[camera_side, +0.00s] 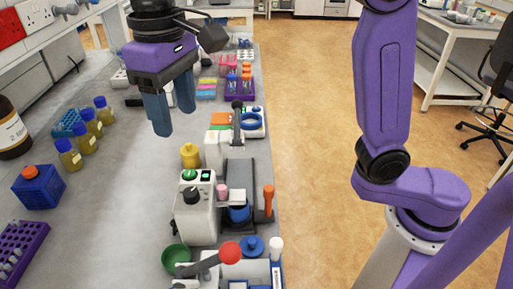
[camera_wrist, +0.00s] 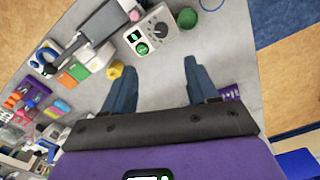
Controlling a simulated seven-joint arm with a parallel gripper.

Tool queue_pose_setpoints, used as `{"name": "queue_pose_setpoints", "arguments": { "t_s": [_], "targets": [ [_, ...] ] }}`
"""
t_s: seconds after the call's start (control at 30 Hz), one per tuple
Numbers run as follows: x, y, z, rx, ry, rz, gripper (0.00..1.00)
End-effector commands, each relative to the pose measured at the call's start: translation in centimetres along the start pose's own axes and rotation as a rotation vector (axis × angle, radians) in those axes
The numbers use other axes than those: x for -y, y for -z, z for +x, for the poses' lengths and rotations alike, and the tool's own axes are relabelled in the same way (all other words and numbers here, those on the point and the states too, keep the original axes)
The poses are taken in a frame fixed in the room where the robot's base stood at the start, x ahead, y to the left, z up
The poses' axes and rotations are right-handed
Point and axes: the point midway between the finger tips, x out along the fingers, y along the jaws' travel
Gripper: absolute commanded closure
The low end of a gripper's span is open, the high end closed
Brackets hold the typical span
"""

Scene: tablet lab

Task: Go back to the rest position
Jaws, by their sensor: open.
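My gripper (camera_side: 172,112) is purple and black with two blue fingers. In the side view it hangs above the grey bench at the upper left, fingers pointing down. The fingers are spread apart with nothing between them. The wrist view shows the same open gripper (camera_wrist: 157,92) above bare bench. A yellow knobbed piece (camera_side: 190,155) stands on the bench to the right of and below the fingertips in the side view, apart from them; it also shows in the wrist view (camera_wrist: 115,70).
A white device with a black knob (camera_side: 196,205) stands near a green bowl (camera_side: 176,257) and a red-knobbed lever (camera_side: 230,252). Yellow bottles (camera_side: 85,138), a blue box with an orange knob (camera_side: 40,187) and a purple rack (camera_side: 20,248) stand left. The mid-bench (camera_side: 120,200) is clear.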

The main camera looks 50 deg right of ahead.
Motion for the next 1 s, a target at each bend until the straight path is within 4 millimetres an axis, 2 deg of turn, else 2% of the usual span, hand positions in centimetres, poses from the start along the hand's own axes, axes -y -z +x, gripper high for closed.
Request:
{"name": "queue_pose_setpoints", "arguments": {
  "t_s": [0.17, 0.47, 0.77, 1.0],
  "targets": [
    [-1.7, -1.7, 1.4, -0.001, 0.001, -0.068, 0.42],
    [-5.4, -6.7, 4.8, -0.007, 0.004, -0.230, 0.42],
    [-9.3, -13.4, 8.6, -0.013, 0.006, -0.392, 0.42],
    [-12.4, -19.7, 11.8, -0.018, 0.009, -0.520, 0.42]
  ]
}}
